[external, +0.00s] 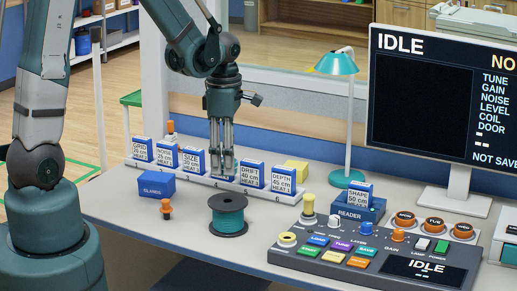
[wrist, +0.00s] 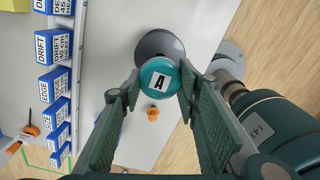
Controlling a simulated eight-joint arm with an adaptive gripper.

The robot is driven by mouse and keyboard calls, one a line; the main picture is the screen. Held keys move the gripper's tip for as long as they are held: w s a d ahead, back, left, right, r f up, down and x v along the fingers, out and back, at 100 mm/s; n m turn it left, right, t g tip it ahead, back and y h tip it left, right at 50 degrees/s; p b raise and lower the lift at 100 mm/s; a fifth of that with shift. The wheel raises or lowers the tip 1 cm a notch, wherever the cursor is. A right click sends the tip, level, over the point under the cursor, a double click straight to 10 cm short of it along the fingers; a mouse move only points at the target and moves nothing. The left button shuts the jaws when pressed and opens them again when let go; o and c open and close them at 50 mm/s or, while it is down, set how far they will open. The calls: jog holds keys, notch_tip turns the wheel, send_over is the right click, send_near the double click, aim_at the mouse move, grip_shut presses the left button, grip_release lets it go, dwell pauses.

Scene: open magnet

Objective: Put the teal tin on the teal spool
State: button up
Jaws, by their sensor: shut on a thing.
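The teal tin (wrist: 160,77), round with a white label "A" on top, sits between the fingertips of my gripper (wrist: 159,83) in the wrist view. My gripper (external: 221,172) is shut on it. In the external view the tin is not clear between the fingers. The teal spool (external: 228,217), with dark flanges, stands upright on the table below my gripper, apart from the fingertips. In the wrist view its dark grey top (wrist: 158,43) shows partly behind the tin, which hides the rest. The tin overlaps the spool's lower edge there.
A row of blue and white cards (external: 250,175) stands in a rack behind the spool. An orange peg (external: 166,208) and a blue block (external: 156,184) are to the left. A control console (external: 340,258), a reader (external: 358,209) and a teal lamp (external: 337,63) are to the right.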

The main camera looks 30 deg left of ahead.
aim_at(226, 201)
jog(key=shift+f, duration=1.9)
jog(key=shift+f, duration=0.1)
jog(key=shift+f+b, duration=0.5)
jog(key=shift+f, duration=1.5)
jog(key=shift+f, duration=0.15)
jog(key=o, duration=0.5)
jog(key=shift+c, duration=0.2)
jog(key=o, duration=0.4)
jog(key=shift+r+p, duration=0.8)
jog(key=shift+r, duration=5.4)
